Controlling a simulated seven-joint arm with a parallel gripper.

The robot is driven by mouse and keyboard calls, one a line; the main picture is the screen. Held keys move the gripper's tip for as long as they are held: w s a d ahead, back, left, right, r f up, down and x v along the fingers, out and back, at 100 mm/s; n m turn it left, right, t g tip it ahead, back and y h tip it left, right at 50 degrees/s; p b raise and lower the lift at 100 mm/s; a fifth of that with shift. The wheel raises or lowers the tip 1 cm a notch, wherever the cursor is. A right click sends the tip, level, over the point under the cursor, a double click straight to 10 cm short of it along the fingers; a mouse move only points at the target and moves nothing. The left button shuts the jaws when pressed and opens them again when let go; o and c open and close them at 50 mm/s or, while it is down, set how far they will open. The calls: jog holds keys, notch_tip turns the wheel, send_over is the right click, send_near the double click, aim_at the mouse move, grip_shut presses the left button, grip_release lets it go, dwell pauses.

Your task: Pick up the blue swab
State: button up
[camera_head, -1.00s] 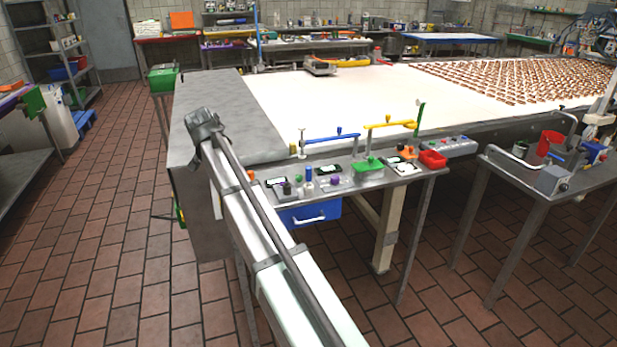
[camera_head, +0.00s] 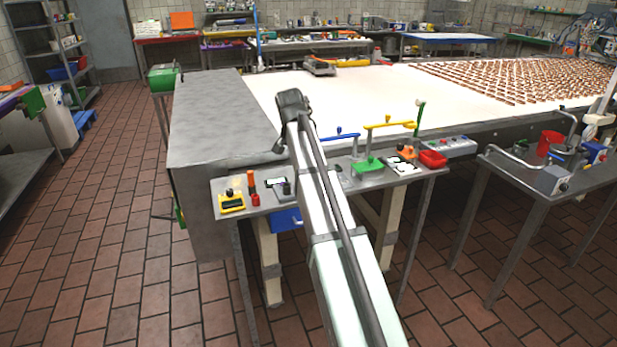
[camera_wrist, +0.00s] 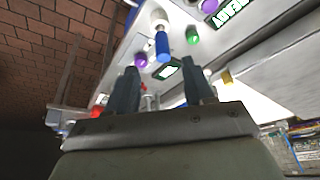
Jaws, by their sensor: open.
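A small blue cylinder with a pale end, which looks like the blue swab (camera_wrist: 162,45), shows in the wrist view on a light panel. It lies beyond my gripper (camera_wrist: 160,66), in line with the gap between the two dark fingers. The fingers are spread apart with nothing between them at the tips. The blue cylinder looks apart from both fingers. In the head view my arm covers the middle of the small work table, and the swab is hidden there. My fingers cannot be made out in the head view.
In the wrist view a purple knob (camera_wrist: 141,60) and a green knob (camera_wrist: 193,35) flank the swab. In the head view a yellow device (camera_head: 232,203), green piece (camera_head: 368,164) and red tray (camera_head: 433,159) stand on the crowded table, beside the white conveyor (camera_head: 350,95).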

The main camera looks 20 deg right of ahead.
jog(key=shift+x, duration=4.85)
jog(key=shift+w+a, duration=0.1)
jog(key=shift+w, duration=0.05)
grip_shut()
jog(key=shift+r, duration=0.15)
